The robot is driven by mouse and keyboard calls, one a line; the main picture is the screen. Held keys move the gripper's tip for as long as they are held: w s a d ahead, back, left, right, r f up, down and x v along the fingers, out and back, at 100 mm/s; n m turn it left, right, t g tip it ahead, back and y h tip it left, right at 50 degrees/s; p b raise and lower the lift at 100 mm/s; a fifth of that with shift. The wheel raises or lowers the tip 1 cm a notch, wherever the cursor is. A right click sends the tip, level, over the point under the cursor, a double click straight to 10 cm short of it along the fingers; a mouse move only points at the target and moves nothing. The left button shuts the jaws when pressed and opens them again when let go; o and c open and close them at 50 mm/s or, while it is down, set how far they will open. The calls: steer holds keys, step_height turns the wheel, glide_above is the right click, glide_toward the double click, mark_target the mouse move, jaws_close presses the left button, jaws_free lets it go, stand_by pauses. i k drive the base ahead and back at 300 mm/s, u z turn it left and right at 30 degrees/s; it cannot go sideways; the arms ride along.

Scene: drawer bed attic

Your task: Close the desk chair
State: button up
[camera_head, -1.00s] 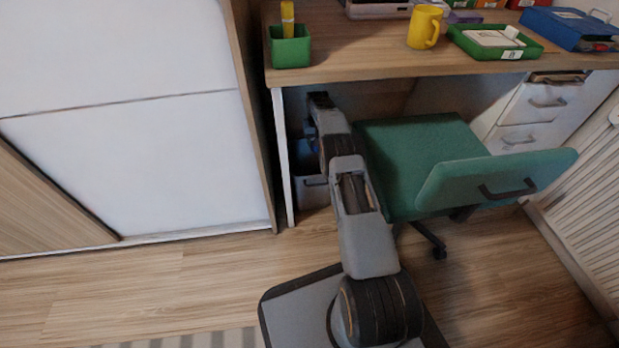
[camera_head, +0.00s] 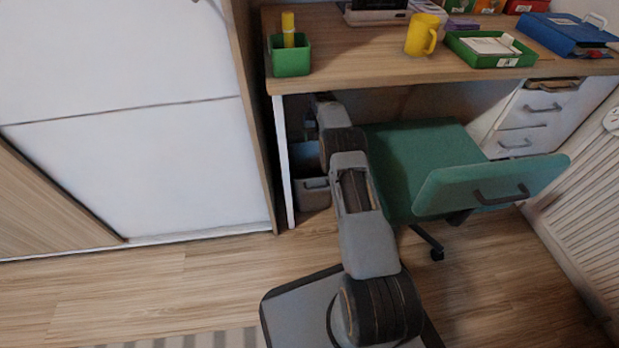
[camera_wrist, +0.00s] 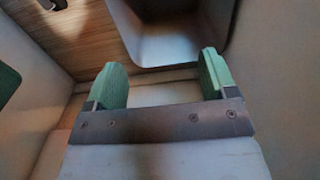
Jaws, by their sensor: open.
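The green desk chair (camera_head: 415,160) stands at the desk, its seat partly under the desktop. Its backrest (camera_head: 492,186) with a dark handle faces the room at the right. My arm reaches under the desk, left of the seat, and its end is hidden there in the head view. In the wrist view my gripper (camera_wrist: 164,82) is open and empty, its two green-padded fingers apart. A grey bin (camera_wrist: 178,30) lies just beyond the fingertips. A green edge (camera_wrist: 8,82) at the far left of that view may be the chair.
The wooden desk (camera_head: 370,62) carries a green pen cup (camera_head: 290,58), a yellow mug (camera_head: 421,36), a green tray (camera_head: 470,56) and a blue binder (camera_head: 565,32). White drawers (camera_head: 530,118) stand right of the chair. A white wardrobe (camera_head: 130,170) is at left. Floor (camera_head: 190,285) in front is open.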

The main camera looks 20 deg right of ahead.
mark_target(421, 188)
steer(key=k, duration=1)
